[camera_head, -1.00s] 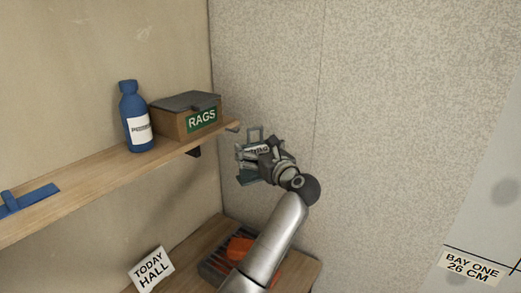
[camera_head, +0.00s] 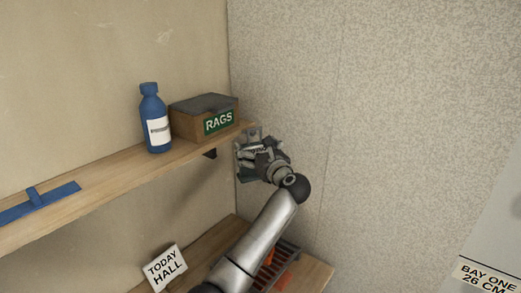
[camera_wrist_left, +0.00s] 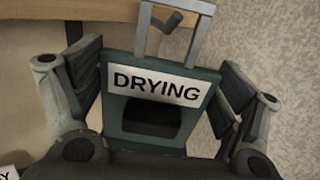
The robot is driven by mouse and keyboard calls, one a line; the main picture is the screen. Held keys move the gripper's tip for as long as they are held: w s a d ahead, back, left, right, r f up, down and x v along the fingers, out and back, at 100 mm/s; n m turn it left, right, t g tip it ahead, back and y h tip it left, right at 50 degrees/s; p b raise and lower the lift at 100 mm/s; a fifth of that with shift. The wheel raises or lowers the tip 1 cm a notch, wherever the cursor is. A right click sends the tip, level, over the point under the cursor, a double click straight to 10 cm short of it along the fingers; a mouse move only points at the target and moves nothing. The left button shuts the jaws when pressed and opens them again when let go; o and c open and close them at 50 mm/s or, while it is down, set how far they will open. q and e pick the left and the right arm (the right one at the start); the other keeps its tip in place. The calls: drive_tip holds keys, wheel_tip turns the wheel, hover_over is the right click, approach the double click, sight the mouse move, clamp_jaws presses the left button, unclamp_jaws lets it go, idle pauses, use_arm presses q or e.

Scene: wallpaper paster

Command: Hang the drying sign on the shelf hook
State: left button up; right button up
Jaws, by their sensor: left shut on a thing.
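The drying sign (camera_wrist_left: 157,92) is a dark green plate with a white "DRYING" label and a grey rectangular loop (camera_wrist_left: 197,40) on top. My left gripper (camera_head: 247,150) is shut on it, with a finger on each side in the left wrist view (camera_wrist_left: 157,110). The shelf hook (camera_wrist_left: 168,20), a small grey peg, shows within the loop's outline, near the shelf edge. I cannot tell whether the loop is around the hook or in front of it. In the head view the gripper is beside the shelf's right end and hides most of the sign. My right gripper is not in view.
The wooden shelf (camera_head: 110,184) carries a blue bottle (camera_head: 156,120), a rags box (camera_head: 190,124) near its right end and a blue tool (camera_head: 38,203). A lower shelf (camera_head: 205,250) holds a "TODAY HALL" card (camera_head: 165,268) and a rack. A speckled wall stands close behind the gripper.

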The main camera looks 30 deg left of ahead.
use_arm(q)
drive_tip(key=shift+a, duration=0.35)
drive_tip(key=shift+a+f, duration=0.1)
drive_tip(key=shift+a, duration=0.1)
drive_tip(key=shift+w+a+f+b, duration=0.1)
drive_tip(key=shift+a+f+b, duration=0.35)
drive_tip(key=shift+b, duration=0.25)
drive_tip(key=shift+a+r, duration=0.1)
drive_tip(key=o, duration=1.1)
drive_tip(key=v, duration=1.2)
